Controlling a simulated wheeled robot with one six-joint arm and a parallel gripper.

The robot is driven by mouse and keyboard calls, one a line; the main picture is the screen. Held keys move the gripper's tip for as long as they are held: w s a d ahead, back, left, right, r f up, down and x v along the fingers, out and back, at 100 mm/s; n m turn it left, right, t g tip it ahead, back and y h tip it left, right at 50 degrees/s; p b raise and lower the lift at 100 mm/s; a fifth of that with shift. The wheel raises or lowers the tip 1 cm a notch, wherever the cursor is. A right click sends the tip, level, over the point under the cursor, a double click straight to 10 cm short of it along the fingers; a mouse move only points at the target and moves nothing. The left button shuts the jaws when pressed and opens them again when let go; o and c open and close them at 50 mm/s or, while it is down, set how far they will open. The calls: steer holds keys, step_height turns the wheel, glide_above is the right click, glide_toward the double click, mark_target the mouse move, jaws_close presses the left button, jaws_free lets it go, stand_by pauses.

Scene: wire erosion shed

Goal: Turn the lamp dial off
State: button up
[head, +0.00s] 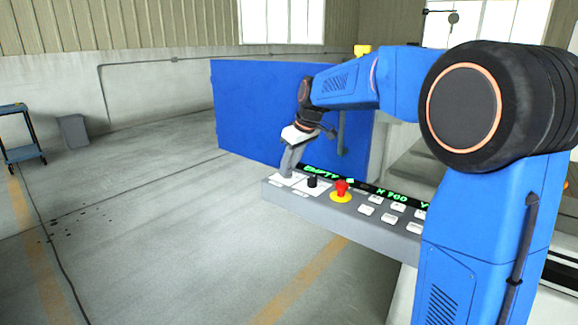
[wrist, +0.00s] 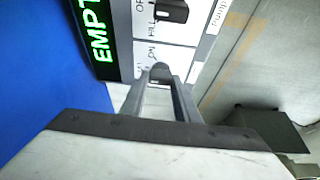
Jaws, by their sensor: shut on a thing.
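A dark dial (wrist: 160,70) sits on a white label plate at the end of the control panel (head: 275,192). Letters like "ON" show beside it in the wrist view, but its own name is hidden, so I take it for the lamp dial by its place. My gripper (head: 287,174) points down at the panel's left end and is shut on this dial, with one finger on each side of it in the wrist view (wrist: 160,82). In the head view my gripper hides the dial. Where its pointer stands cannot be told.
A second black dial (head: 312,181) stands right beside my gripper, also in the wrist view (wrist: 172,11). A red mushroom button (head: 342,186) on a yellow ring and several white keys follow to the right. A green-lettered display (wrist: 98,35) runs behind. A blue panel (head: 260,110) stands beyond.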

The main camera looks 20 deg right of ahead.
stand_by(0.3)
steer(key=o, duration=1)
steer(key=shift+o, duration=0.2)
steer(key=shift+r, duration=0.1)
steer(key=v, duration=1.7)
steer(key=shift+d, duration=0.15)
steer(key=shift+s, duration=0.15)
steer(key=s+f+m+h, duration=0.1)
steer(key=s+f+m, duration=0.1)
steer(key=s+f, duration=0.7)
steer(key=s+d+f+m, duration=0.1)
steer(key=s+f+m, duration=0.1)
steer(key=s+f, duration=0.6)
steer(key=s+d+f+m+t+h, duration=0.1)
steer(key=s+f+m, duration=0.2)
steer(key=s+f, duration=0.6)
steer(key=s, duration=1.1)
steer(key=shift+f+h, duration=0.3)
